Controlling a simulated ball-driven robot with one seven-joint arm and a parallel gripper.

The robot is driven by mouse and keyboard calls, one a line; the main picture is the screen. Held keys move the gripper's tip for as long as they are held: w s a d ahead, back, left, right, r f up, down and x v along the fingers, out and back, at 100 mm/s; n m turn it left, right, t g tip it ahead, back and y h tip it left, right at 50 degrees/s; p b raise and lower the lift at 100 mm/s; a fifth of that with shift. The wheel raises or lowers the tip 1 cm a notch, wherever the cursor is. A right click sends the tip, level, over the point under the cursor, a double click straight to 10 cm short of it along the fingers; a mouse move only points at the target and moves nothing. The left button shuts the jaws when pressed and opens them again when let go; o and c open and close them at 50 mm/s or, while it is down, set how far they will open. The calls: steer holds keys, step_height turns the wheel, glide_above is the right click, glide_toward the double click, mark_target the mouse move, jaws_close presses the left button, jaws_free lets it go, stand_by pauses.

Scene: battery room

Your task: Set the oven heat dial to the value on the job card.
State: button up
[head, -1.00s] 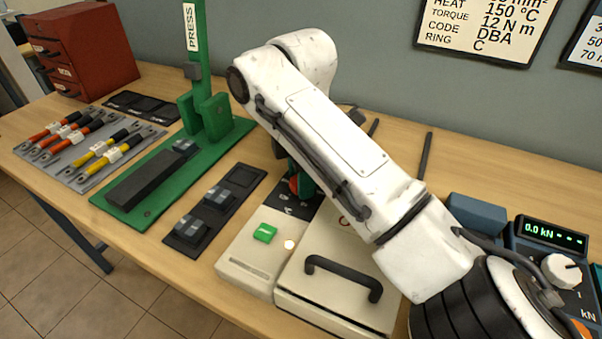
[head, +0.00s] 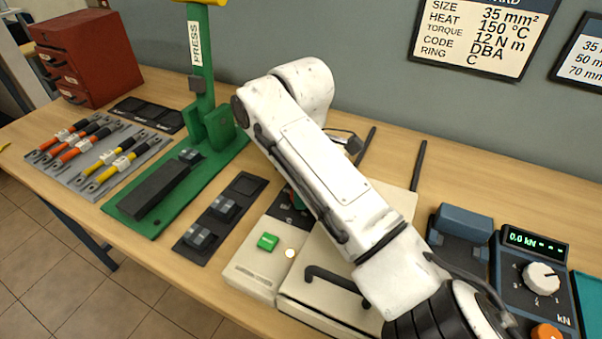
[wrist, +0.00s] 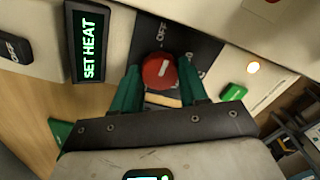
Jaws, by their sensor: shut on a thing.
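The oven (head: 262,285) is a cream box on the bench, mostly behind my arm in the head view. Its red heat dial (wrist: 158,71) with a white pointer mark shows in the wrist view on a dark panel. My gripper (wrist: 160,85) has its green fingers on either side of the dial, shut on it. The dial's scale figures are mostly hidden or unreadable. A display (wrist: 90,45) beside it reads "SET HEAT" in green. The job card (head: 480,35) on the wall reads heat 150 °C, size 35 mm², torque 12 N m, code DBA, ring C.
A green button (head: 268,242) and a lit lamp (head: 290,253) are on the oven front. A green press (head: 205,120) stands left, with cables on a grey rack (head: 75,180). A kN meter (head: 535,285) stands right. A black switch marked OFF (wrist: 14,48) is near the display.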

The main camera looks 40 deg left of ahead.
steer(key=m+p, duration=0.4)
steer(key=p, duration=0.1)
steer(key=shift+r+m, duration=0.25)
steer(key=shift+m, duration=0.05)
steer(key=m+p, duration=0.3)
steer(key=m, duration=0.1)
steer(key=shift+m+p, duration=0.3)
steer(key=shift+p, duration=0.1)
steer(key=m+p, duration=0.2)
steer(key=m, duration=0.2)
steer(key=shift+f+m, duration=0.15)
steer(key=shift+m, duration=0.15)
steer(key=m+p, duration=0.1)
steer(key=m, duration=0.4)
steer(key=shift+p, duration=0.35)
steer(key=m, duration=0.4)
steer(key=shift+m+p, duration=0.35)
steer(key=shift+m, duration=0.05)
steer(key=m, duration=0.5)
steer(key=shift+a, duration=0.1)
steer(key=m, duration=0.9)
steer(key=shift+m, duration=0.7)
